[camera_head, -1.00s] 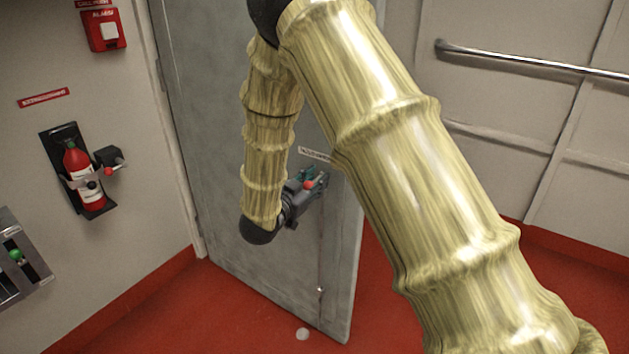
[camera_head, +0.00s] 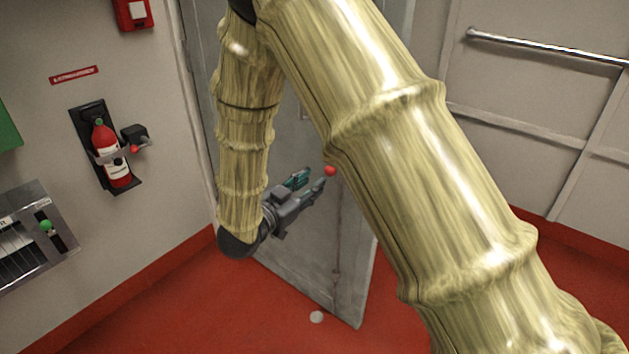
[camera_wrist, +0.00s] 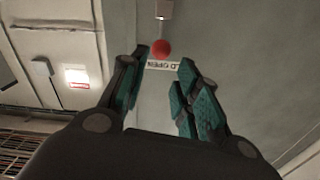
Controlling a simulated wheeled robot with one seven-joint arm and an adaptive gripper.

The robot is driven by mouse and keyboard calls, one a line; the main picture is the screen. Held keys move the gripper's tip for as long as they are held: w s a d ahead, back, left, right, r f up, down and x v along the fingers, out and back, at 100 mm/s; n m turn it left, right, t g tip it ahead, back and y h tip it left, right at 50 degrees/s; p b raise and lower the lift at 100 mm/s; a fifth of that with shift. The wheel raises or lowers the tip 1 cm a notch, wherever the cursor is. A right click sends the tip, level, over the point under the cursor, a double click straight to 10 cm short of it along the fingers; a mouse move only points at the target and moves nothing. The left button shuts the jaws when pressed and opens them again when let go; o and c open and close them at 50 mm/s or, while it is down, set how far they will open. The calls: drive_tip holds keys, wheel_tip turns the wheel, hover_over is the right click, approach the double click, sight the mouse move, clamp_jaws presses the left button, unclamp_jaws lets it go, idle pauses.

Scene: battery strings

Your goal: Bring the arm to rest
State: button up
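My gripper (camera_head: 308,184) is at the end of my bamboo-textured arm, in front of the grey door (camera_head: 300,262). In the wrist view my gripper (camera_wrist: 160,78) shows its two teal-padded fingers spread apart, with nothing held between them. A red ball-shaped knob (camera_wrist: 160,47) shows beyond the fingertips, below a small metal fitting on the door. The red knob (camera_head: 330,170) also shows close to the fingertips in the head view. Whether a finger touches it cannot be told. My upper arm hides part of the door.
A fire extinguisher (camera_head: 112,153) hangs on the left wall, with a dark box (camera_head: 135,136) beside it. A metal panel with a green knob (camera_head: 46,225) is lower left. A handrail (camera_head: 545,46) runs along the right wall. A small white disc (camera_head: 317,317) lies on the red floor.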

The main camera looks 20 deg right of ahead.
drive_tip(key=shift+f, duration=0.1)
drive_tip(key=s+d+f+n+y, duration=0.1)
drive_tip(key=s+f+n+y, duration=0.25)
drive_tip(key=f, duration=0.65)
drive_tip(key=s+d+f+n+g+y, duration=0.1)
drive_tip(key=s+f+n+y, duration=0.2)
drive_tip(key=f, duration=0.7)
drive_tip(key=s+d+f+n+y, duration=0.15)
drive_tip(key=s+f+y, duration=0.3)
drive_tip(key=f, duration=0.45)
drive_tip(key=s+a+f+n+g+y, duration=0.1)
drive_tip(key=s+f+n+g+y, duration=0.35)
drive_tip(key=s, duration=1.05)
drive_tip(key=s+f+n+g, duration=0.1)
drive_tip(key=s+f+g, duration=0.4)
drive_tip(key=s+f, duration=0.7)
wheel_tip(320, 180, up, 20)
drive_tip(key=s+p, duration=0.2)
drive_tip(key=p, duration=1.4)
drive_tip(key=shift+s+a+f+t, duration=0.15)
drive_tip(key=shift+s+f+t, duration=0.05)
drive_tip(key=shift+s+t, duration=0.15)
drive_tip(key=shift+h, duration=0.25)
drive_tip(key=shift+c, duration=0.2)
